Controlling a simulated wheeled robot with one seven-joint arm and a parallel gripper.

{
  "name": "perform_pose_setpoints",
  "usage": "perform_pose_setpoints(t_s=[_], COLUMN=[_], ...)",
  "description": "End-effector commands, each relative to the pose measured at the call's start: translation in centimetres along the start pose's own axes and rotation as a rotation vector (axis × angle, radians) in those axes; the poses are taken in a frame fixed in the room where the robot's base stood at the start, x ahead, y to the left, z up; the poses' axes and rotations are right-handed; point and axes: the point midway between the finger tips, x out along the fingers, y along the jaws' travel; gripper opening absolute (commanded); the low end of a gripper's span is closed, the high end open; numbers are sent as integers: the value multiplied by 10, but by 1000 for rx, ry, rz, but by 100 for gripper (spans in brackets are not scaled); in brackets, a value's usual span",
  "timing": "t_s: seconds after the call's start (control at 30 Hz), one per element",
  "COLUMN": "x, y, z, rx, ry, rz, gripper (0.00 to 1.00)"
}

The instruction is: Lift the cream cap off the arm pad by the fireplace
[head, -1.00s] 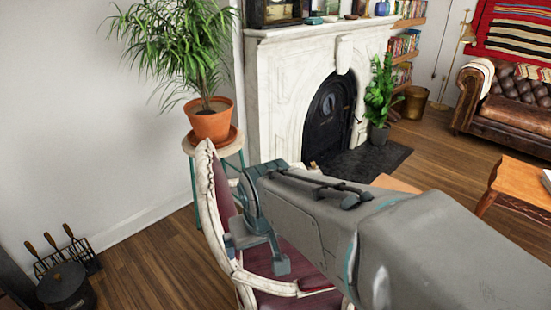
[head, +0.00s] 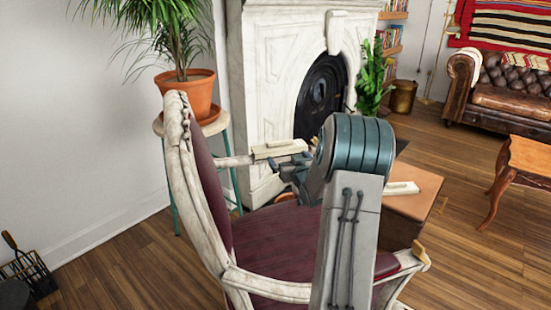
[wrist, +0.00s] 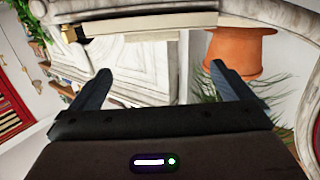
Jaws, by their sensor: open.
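The cream cap (head: 279,148) is a pale, narrow block. It lies on the far arm of the maroon chair (head: 280,240), on the fireplace side; the arm pad under it is mostly hidden. My gripper (head: 292,168) is open beside the cap, at its near side in the head view; contact cannot be told. In the wrist view, which is upside down, my gripper (wrist: 160,75) has both fingers spread and nothing between them. The cap (wrist: 135,24) shows as a pale bar beyond the fingertips, near the top edge.
The white fireplace (head: 285,70) stands behind the chair. A potted plant (head: 190,90) on a stool is close at the left. A wooden box (head: 415,205) with another pale block (head: 403,188) is right of my arm. Open floor lies farther right.

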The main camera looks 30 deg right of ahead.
Motion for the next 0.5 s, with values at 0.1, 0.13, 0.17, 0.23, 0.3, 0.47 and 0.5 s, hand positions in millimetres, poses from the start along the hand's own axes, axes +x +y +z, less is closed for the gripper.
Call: perform_pose_setpoints(t_s=[0.1,0.13,0.17,0.23,0.3,0.47,0.5], x=[4,5,6,12,23,51,58], y=[14,16,17,17,16,16,16], z=[18,19,20,19,18,16,16], rx=[13,15,16,17,17,18,18], ry=[55,63,69,77,80,78,77], rz=[-1,-1,-3,-5,-7,-6,-6], gripper=[100,100,100,100,100,100,100])
